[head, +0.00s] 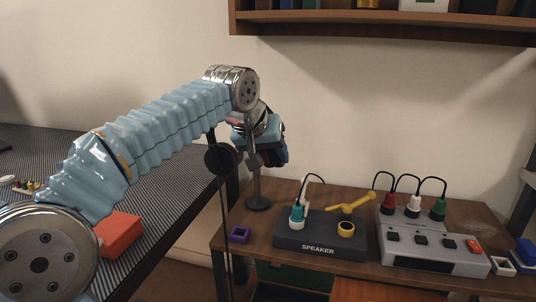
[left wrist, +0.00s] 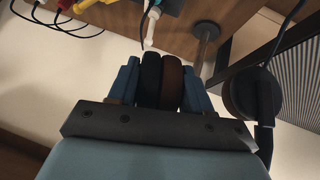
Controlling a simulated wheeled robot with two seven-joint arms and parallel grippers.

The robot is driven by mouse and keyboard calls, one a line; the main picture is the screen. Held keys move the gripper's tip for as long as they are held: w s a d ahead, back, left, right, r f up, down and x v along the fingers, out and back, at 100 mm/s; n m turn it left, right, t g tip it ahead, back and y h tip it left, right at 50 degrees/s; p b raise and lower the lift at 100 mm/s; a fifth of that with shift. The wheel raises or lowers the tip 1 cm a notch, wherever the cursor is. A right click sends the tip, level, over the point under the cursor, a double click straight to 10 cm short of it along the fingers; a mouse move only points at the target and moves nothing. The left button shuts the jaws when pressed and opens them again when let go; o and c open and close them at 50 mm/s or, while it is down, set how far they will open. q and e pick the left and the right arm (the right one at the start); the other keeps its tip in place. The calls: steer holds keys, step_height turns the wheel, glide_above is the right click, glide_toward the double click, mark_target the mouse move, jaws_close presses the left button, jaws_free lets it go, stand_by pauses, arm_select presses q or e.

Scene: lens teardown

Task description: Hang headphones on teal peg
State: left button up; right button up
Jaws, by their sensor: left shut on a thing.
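My left gripper (head: 274,152) is shut on one ear cup (left wrist: 161,80) of the headphones, which shows black and brown between the two blue fingers in the left wrist view. The other ear cup (head: 220,158) hangs free to the left of the gripper in the head view, a dark disc with a thin cable running down from it. It also shows at the right of the left wrist view (left wrist: 252,95). I cannot make out the teal peg clearly. My right gripper is not in view.
A wall shelf (head: 380,17) hangs above.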

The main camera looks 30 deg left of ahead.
arm_select(q)
steer(key=shift+w+a+p, duration=0.25)
steer(key=shift+w+p, duration=0.1)
steer(key=shift+w, duration=0.55)
steer(key=shift+w+a+p, duration=0.2)
steer(key=shift+w+p, duration=0.15)
steer(key=shift+w, duration=0.5)
steer(key=shift+x, duration=0.75)
steer(key=shift+w+a+f, duration=0.15)
steer(key=shift+w+f, duration=0.05)
steer(key=shift+f, duration=0.1)
steer(key=o, duration=1.3)
